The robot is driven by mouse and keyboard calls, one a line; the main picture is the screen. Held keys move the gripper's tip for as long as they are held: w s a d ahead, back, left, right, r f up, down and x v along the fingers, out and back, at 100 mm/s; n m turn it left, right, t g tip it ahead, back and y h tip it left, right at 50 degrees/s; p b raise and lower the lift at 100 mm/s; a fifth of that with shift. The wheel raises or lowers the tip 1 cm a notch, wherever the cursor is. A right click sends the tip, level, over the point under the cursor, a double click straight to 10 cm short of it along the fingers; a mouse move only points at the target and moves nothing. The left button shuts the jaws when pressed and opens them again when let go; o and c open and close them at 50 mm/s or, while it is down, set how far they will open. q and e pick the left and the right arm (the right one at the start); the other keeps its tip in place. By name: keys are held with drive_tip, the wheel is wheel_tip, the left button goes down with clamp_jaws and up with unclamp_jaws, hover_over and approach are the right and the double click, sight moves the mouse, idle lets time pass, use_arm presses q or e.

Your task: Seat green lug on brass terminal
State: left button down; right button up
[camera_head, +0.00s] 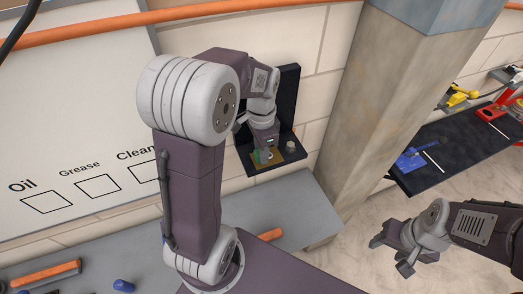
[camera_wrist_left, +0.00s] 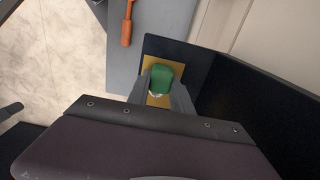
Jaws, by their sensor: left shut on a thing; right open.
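The green lug (camera_wrist_left: 161,79) is between the fingers of my left gripper (camera_wrist_left: 160,90) in the left wrist view, and the gripper is shut on it. Below it lies a brass plate (camera_wrist_left: 148,63) on a dark shelf-like bracket (camera_head: 290,87) at the wall. In the head view my left gripper (camera_head: 264,155) is low over the brass plate (camera_head: 277,156), and a bit of green shows beside its fingers. Whether the lug touches the brass cannot be told. My right gripper (camera_head: 390,255) is open and empty at the right, away from the bracket.
A small round knob (camera_head: 291,147) stands on the bracket beside the brass. A concrete pillar (camera_head: 370,100) rises right of it. A grey bench (camera_head: 290,215) lies below, with an orange-handled tool (camera_head: 45,277). A dark shelf (camera_head: 455,150) with tools is at the far right.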

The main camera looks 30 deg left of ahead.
use_arm(q)
drive_tip(key=shift+f, duration=0.35)
drive_tip(key=c, duration=1.1)
unclamp_jaws()
drive_tip(key=shift+o, duration=0.2)
drive_tip(key=shift+r, duration=0.1)
drive_tip(key=shift+r+b, duration=0.3)
drive_tip(key=shift+r, duration=0.05)
wheel_tip(320, 180, up, 8)
drive_tip(key=shift+r+b, duration=0.15)
drive_tip(key=shift+b, duration=0.4)
